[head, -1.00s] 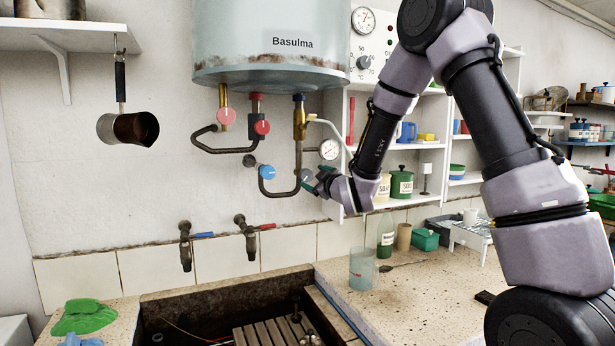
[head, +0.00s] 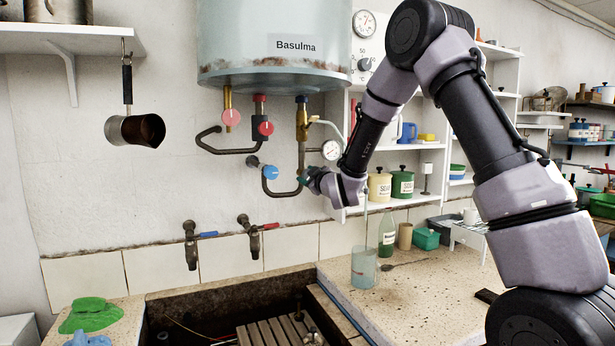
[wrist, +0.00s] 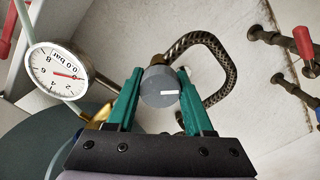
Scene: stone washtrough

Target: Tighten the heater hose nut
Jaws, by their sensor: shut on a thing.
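The heater hose nut (wrist: 159,88) looks like a round grey cap with a short white mark, in the middle of the wrist view. My gripper (wrist: 160,75) has its two teal fingers on either side of the nut and is shut on it. A braided hose (wrist: 222,72) curves away behind the nut. In the head view my gripper (head: 312,180) is at the hose's lower right end, under the heater (head: 273,45), and hides most of the nut.
A pressure gauge (wrist: 55,72) reading near zero is close on the left in the wrist view; it also shows in the head view (head: 331,150). A red-handled valve (head: 263,128) is left of my gripper. Shelves with tins (head: 402,183) stand to the right.

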